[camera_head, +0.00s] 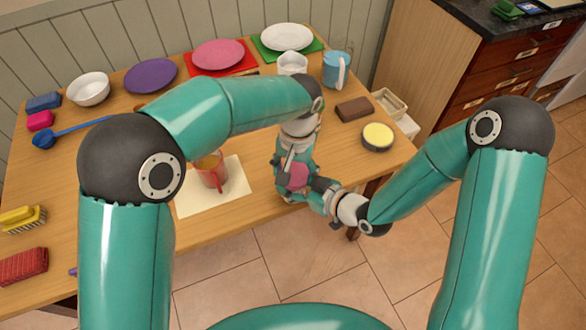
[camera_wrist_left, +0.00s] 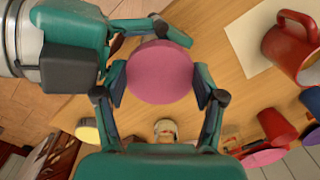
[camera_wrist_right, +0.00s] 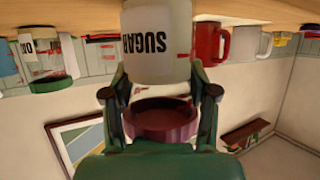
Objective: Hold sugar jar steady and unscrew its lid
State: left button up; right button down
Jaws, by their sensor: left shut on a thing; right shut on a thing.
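The sugar jar's round pink lid (camera_head: 296,176) is near the table's front edge in the head view. In the left wrist view the lid (camera_wrist_left: 160,72) lies between the two fingers of my left gripper (camera_wrist_left: 160,85), which is shut on it from above. The white jar body (camera_wrist_right: 157,45), with the word SUGAR on it, appears upside down in the right wrist view. My right gripper (camera_wrist_right: 160,85) comes from the side and is shut on the jar. There the lid's dark underside (camera_wrist_right: 160,118) shows. The right palm hides part of the lid.
A red mug (camera_head: 210,170) stands on a pale mat (camera_head: 232,196) left of the jar. A yellow-topped round tub (camera_head: 377,136), a brown block (camera_head: 355,108) and a blue mug (camera_head: 337,66) are to the right. Plates line the back. The right front of the table is bare.

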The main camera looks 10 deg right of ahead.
pick_arm(q)
jog(key=n, duration=0.4)
jog(key=shift+w+n, duration=0.3)
jog(key=shift+n, duration=0.1)
jog(key=n, duration=0.6)
jog(key=shift+s+d+r, duration=0.1)
jog(key=shift+d, duration=0.1)
jog(key=n, duration=0.7)
jog(key=shift+d, duration=0.25)
jog(key=n, duration=0.4)
jog(key=shift+d+r+n, duration=0.15)
jog(key=shift+d+n, duration=0.05)
jog(key=shift+n, duration=0.1)
jog(key=shift+d+h, duration=0.1)
jog(key=shift+h, duration=0.2)
jog(key=o, duration=1)
jog(key=shift+o, duration=1.3)
